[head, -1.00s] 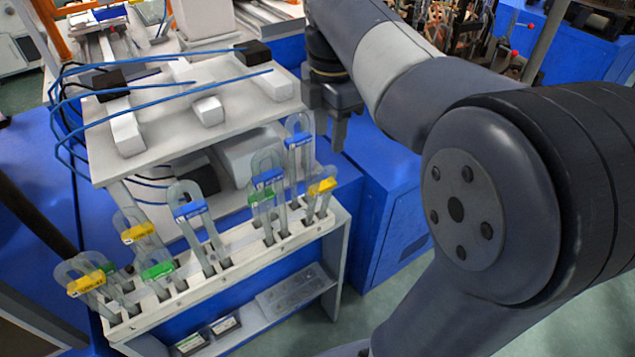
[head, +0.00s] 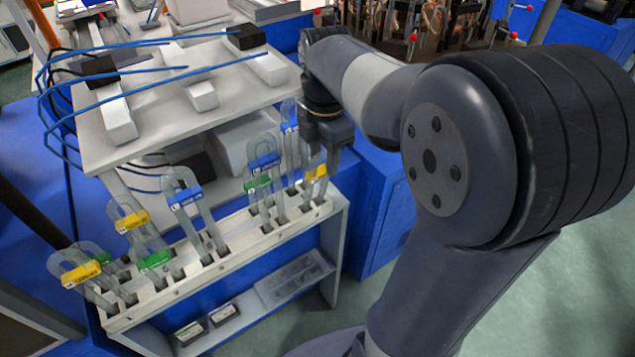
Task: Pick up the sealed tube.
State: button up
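Several clear U-shaped tubes with coloured labels stand upright in a white rack. Which tube is sealed cannot be told. My gripper (head: 320,160) points down at the rack's right end, fingers apart, close by the yellow-labelled tube. Contact cannot be made out.
The white rack (head: 228,252) has a lower shelf with small boxes (head: 222,313). Behind it, a raised white platform (head: 165,110) carries white blocks and blue cables (head: 150,88). A blue cabinet (head: 385,205) stands right of the rack. Open floor lies at the lower right.

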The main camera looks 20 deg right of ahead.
jog(key=shift+f, duration=0.1)
grip_shut()
dwell(0.3)
